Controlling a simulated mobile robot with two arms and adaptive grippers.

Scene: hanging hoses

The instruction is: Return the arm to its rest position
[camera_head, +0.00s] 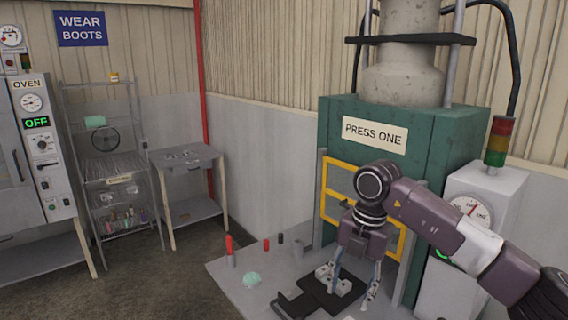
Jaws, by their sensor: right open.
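My right arm comes in from the right edge and bends down in front of the green press. I cannot tell whether the fingertips touch anything there. No object shows clearly held between them. My left gripper is not in the picture.
The green press (440,150) with a yellow guard frame (338,176) stands close behind my arm. The grey bench (232,275) bears a red-handled lever (230,250) and a pale green lump (252,279). A wire shelf (112,165), small table (190,160) and oven (40,145) stand left.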

